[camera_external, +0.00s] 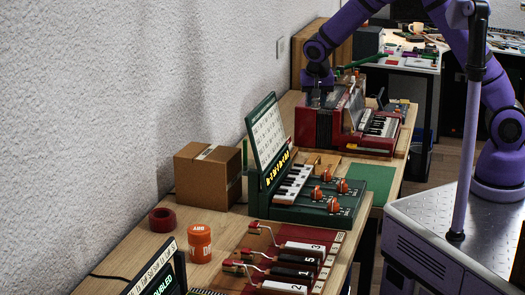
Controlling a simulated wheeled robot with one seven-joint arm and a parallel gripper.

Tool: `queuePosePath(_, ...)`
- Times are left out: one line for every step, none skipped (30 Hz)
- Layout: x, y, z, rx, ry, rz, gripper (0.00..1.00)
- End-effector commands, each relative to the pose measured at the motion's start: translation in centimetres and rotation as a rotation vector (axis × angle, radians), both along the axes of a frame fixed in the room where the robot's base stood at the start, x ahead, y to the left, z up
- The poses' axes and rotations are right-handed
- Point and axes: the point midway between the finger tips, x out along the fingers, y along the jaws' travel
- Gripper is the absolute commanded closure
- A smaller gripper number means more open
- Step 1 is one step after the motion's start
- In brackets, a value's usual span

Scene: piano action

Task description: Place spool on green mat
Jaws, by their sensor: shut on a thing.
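The green mat (370,183) lies flat on the bench, right of the green keyboard device, and its visible part is bare. My gripper (319,98) points down at the back, by the red accordion-like instrument. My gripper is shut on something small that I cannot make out. No spool can be clearly told in this view. A dark red ring-shaped roll (162,220) lies on the bench at the front left, far from my gripper.
The green keyboard device (310,205) with orange knobs stands beside the mat. A cardboard box (208,176), an orange jar (199,244) and a red lever board (270,262) are nearer. The red instrument (350,120) stands behind the mat.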

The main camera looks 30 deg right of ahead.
Motion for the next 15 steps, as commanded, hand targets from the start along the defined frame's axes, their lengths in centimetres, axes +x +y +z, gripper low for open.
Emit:
queuePosePath(0.9,-2.4,0.0,0.001,0.000,-0.051,0.90)
queuePosePath(1.3,-3.7,0.0,0.000,0.000,-0.079,0.90)
queuePosePath(1.8,-5.4,0.0,0.001,0.001,-0.115,0.90)
queuePosePath(2.1,-6.7,0.0,0.002,0.001,-0.142,0.90)
queuePosePath(2.4,-7.8,0.0,0.002,0.001,-0.165,0.90)
queuePosePath(2.8,-9.3,0.0,0.002,0.000,-0.196,0.90)
queuePosePath(3.0,-10.3,0.1,0.003,0.000,-0.217,0.90)
queuePosePath(3.1,-11.2,0.0,0.003,0.000,-0.236,0.90)
queuePosePath(3.3,-12.4,0.1,0.002,0.000,-0.261,0.90)
queuePosePath(3.4,-13.2,0.0,0.003,0.000,-0.278,0.90)
queuePosePath(3.5,-14.0,0.1,0.003,0.000,-0.295,0.90)
queuePosePath(3.6,-14.9,0.1,0.003,-0.001,-0.313,0.90)
queuePosePath(3.7,-15.6,0.1,0.003,-0.001,-0.327,0.90)
queuePosePath(3.8,-16.1,0.1,0.003,-0.001,-0.339,0.90)
queuePosePath(3.8,-16.9,0.1,0.003,-0.001,-0.354,0.90)
